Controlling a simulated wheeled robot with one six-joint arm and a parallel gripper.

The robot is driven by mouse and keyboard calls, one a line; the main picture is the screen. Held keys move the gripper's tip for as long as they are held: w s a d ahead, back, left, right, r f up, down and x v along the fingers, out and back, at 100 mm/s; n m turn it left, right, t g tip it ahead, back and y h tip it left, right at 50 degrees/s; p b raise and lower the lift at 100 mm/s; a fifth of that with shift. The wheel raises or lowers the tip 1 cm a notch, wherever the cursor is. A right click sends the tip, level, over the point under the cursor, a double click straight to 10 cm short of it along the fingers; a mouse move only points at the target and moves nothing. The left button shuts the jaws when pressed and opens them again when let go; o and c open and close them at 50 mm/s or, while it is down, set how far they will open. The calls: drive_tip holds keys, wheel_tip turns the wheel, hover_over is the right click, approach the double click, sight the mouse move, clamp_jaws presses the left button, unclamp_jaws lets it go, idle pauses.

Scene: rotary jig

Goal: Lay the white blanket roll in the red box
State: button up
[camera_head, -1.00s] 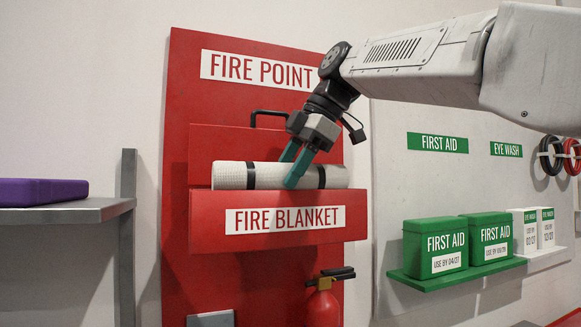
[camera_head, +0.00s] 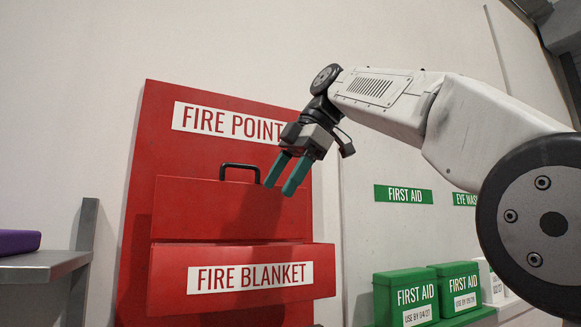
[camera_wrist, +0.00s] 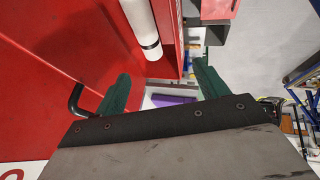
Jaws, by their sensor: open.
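The white blanket roll (camera_wrist: 142,28) lies in the red box, along its length, as the wrist view shows; a black band circles it. In the head view the roll is hidden behind the front of the red box (camera_head: 172,283), labelled FIRE BLANKET. The box's near wall also shows in the wrist view (camera_wrist: 169,25). My gripper (camera_head: 280,187) is open and empty above the box, its teal fingers pointing down and left. In the wrist view the fingers (camera_wrist: 161,72) are spread, with the roll beyond them and apart from them.
A red flap (camera_head: 195,205) with a black handle (camera_head: 240,167) stands upright behind the box, under the FIRE POINT sign (camera_head: 226,121). Green first aid boxes (camera_head: 405,297) stand at right. A grey shelf (camera_head: 45,263) with a purple item (camera_head: 18,241) is at left.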

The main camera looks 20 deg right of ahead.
drive_tip(key=shift+v, duration=1.4)
drive_tip(key=s+d+f+m+h, duration=0.2)
drive_tip(key=s+f+m, duration=0.5)
drive_tip(key=f, duration=0.8)
drive_tip(key=s+d+f+m+h, duration=0.2)
drive_tip(key=s+d+f+m, duration=0.3)
drive_tip(key=s+f, duration=0.5)
drive_tip(key=s+d+f+m+h, duration=0.1)
drive_tip(key=s+d+f+m, duration=0.3)
drive_tip(key=f, duration=1.7)
drive_tip(key=s+m, duration=0.4)
drive_tip(key=m, duration=0.1)
drive_tip(key=shift+f+g+h, duration=0.35)
drive_tip(key=shift+g+h, duration=0.05)
drive_tip(key=shift+s, duration=0.15)
